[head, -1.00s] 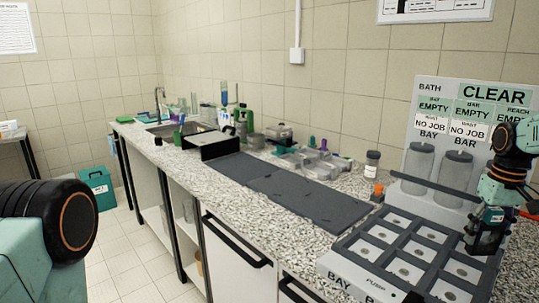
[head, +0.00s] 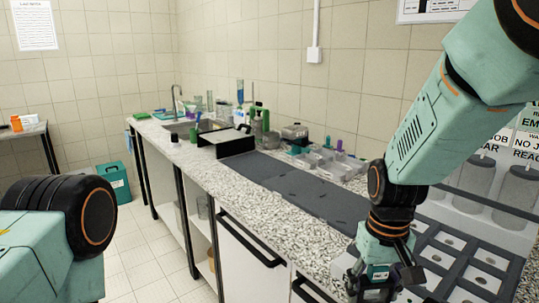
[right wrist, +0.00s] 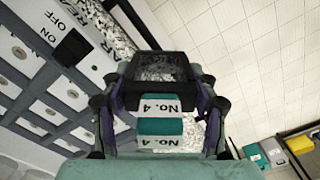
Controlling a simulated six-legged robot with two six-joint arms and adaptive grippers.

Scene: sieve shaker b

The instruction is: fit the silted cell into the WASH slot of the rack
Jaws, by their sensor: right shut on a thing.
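My right gripper (head: 384,284) is low at the right of the head view, beside the near left part of the bay grid. In the right wrist view my right gripper (right wrist: 160,110) is shut on a cell (right wrist: 160,127) with a dark frame, a teal band and "No. 4" labels. Grey grainy matter shows in its dark-framed end. My left gripper is out of view; only part of my left arm shows. No slot marked WASH can be read, and I cannot tell which thing is the rack.
The bay grid (head: 455,240) has several square compartments; it also shows in the wrist view (right wrist: 40,100). Dark mats (head: 310,195) lie clear along the bench. Clear and grey pieces (head: 322,162) stand behind them. A black box (head: 226,140) is near the sink.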

